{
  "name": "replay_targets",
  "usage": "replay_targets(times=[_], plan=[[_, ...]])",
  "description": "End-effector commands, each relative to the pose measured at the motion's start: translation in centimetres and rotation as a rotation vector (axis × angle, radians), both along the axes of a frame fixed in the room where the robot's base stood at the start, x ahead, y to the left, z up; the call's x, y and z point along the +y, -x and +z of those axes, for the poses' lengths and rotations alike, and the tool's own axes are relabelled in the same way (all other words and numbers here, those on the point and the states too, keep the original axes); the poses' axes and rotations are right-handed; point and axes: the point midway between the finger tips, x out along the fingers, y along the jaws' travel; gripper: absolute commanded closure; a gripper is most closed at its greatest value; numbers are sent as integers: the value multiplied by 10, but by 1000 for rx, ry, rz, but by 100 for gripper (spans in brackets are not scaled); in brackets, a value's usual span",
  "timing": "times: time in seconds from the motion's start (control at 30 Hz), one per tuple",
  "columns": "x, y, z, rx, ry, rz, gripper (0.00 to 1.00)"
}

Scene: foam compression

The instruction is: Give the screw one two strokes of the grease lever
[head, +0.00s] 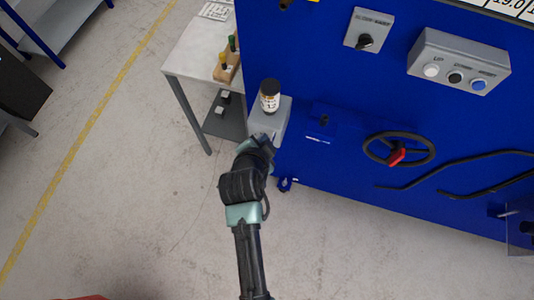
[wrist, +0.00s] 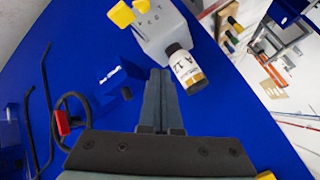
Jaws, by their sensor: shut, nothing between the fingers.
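A grey box (head: 285,118) is mounted on the left end of the blue machine, with a dark-capped, labelled bottle (head: 270,96) at it. In the wrist view the grey box (wrist: 152,38) carries two yellow knob-like pieces (wrist: 122,14), which look like the lever's grip. The bottle (wrist: 186,70) shows there with amber contents. In the head view the yellow pieces are not visible. My gripper (head: 268,142) is just in front of the box's lower part. In the wrist view its fingers (wrist: 159,72) are shut and empty, pointing towards the box, apart from the yellow pieces.
A blue block (head: 322,120) juts from the machine right of the box. A black handwheel (head: 400,149) with a red grip and dark bent rods (head: 455,170) lie further right. A table (head: 185,62) with a wooden holder (head: 228,66) stands left.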

Motion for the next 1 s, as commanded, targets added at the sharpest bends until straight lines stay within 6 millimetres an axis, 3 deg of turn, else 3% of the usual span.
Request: replay_targets(times=[0.27,0.8,1.0], plan=[[0,0,-14,0,0,0,100],[-1,0,-84,-1,1,-1,100],[0,0,-89,-1,0,0,100]])
